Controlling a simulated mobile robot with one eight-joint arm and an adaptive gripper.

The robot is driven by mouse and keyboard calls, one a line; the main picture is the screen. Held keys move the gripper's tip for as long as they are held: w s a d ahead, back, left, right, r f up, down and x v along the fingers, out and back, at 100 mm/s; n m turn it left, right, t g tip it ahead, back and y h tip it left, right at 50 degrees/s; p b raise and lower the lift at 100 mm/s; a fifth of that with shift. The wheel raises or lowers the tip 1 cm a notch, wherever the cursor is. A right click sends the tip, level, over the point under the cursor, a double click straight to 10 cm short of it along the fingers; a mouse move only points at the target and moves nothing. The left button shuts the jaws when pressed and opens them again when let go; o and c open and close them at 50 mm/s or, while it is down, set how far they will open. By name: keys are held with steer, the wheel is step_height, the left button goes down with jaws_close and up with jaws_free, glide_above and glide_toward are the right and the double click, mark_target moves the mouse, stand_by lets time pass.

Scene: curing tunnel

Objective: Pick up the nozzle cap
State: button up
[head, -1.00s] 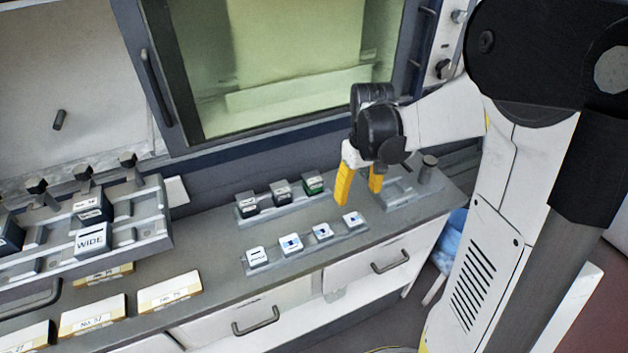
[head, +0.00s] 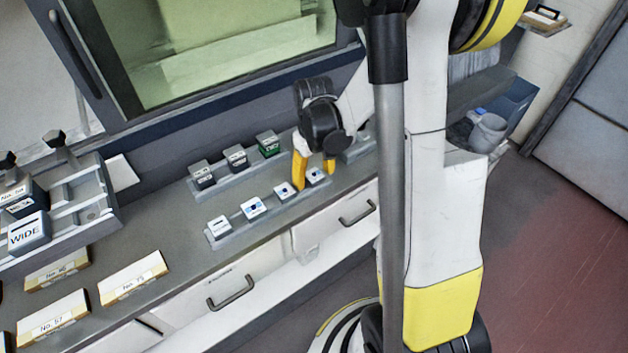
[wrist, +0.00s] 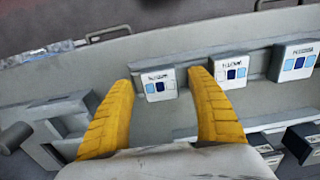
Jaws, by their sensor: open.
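My gripper (head: 315,180) is open, its two yellow fingers pointing down over the right end of the front rack (head: 268,217). In the wrist view, the fingers (wrist: 160,81) spread to either side of a white-topped block (wrist: 160,92) with blue marks. That block is the right-end one of the front row in the head view (head: 317,174). Touch between fingers and block does not show. Similar white-topped blocks stand beside it, one in the middle (wrist: 231,73) and one at right (wrist: 297,62). Their labels are too small to read, so I cannot tell which is the nozzle cap.
A back rack holds dark blocks, including a green one (head: 268,145). At left stands a stepped rack with a block marked WIDE (head: 29,233). A glazed tunnel window (head: 220,50) is behind; drawers with handles (head: 230,292) are in front.

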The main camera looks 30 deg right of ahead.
steer(key=shift+r, duration=0.1)
steer(key=c, duration=1.3)
steer(key=shift+r, duration=0.1)
